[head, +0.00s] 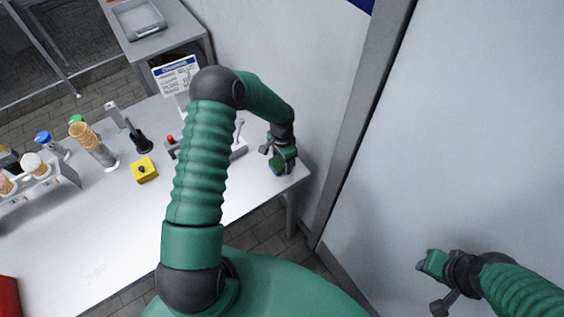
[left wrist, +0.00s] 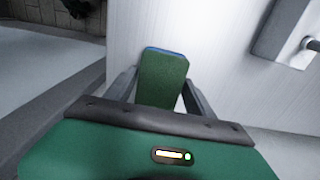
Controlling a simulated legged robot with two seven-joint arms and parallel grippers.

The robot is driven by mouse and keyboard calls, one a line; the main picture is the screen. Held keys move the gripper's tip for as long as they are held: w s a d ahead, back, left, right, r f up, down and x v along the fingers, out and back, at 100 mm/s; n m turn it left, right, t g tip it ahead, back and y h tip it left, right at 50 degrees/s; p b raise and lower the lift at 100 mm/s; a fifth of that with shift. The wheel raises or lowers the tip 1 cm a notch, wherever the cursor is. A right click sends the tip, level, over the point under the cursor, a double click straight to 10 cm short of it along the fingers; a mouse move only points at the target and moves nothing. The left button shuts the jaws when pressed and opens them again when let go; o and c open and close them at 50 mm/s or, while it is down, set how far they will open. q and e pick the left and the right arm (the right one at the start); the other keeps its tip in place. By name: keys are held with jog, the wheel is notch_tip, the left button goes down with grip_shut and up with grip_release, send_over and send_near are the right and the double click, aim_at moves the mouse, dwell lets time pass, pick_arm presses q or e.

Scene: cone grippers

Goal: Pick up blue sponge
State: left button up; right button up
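The sponge (left wrist: 163,78) lies between my left gripper's two fingers in the left wrist view. Its visible broad face is green, with a blue strip along its far edge. In the head view, a small bit of blue (head: 277,172) shows under my left gripper (head: 277,158), at the right end of the table. The left gripper (left wrist: 161,88) looks open, with one finger on either side of the sponge; whether they touch it is hard to tell. My right gripper (head: 433,285) is open and empty at the lower right, off the table.
The white table (head: 110,225) holds a yellow box with a black button (head: 144,169), a stacked cone holder (head: 93,146), a cone rack (head: 40,185) and a sign (head: 177,75). A grey door frame (head: 365,130) stands right of the table. The table's front middle is clear.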

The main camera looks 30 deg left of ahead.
pick_arm(q)
jog(key=c, duration=1.1)
jog(key=shift+r, duration=0.2)
notch_tip(320, 180, up, 3)
jog(key=shift+r+b, duration=0.1)
jog(key=shift+b, duration=0.35)
jog(key=s+d, duration=0.2)
jog(key=s, duration=0.2)
jog(key=s+d+r+b, duration=0.1)
jog(key=s+d, duration=0.2)
jog(key=s, duration=0.2)
jog(key=s+d+b, duration=0.1)
jog(key=s+d, duration=0.2)
jog(key=s, duration=0.1)
jog(key=shift+s+d+r, duration=0.1)
jog(key=shift+s+r, duration=0.1)
jog(key=shift+s, duration=0.2)
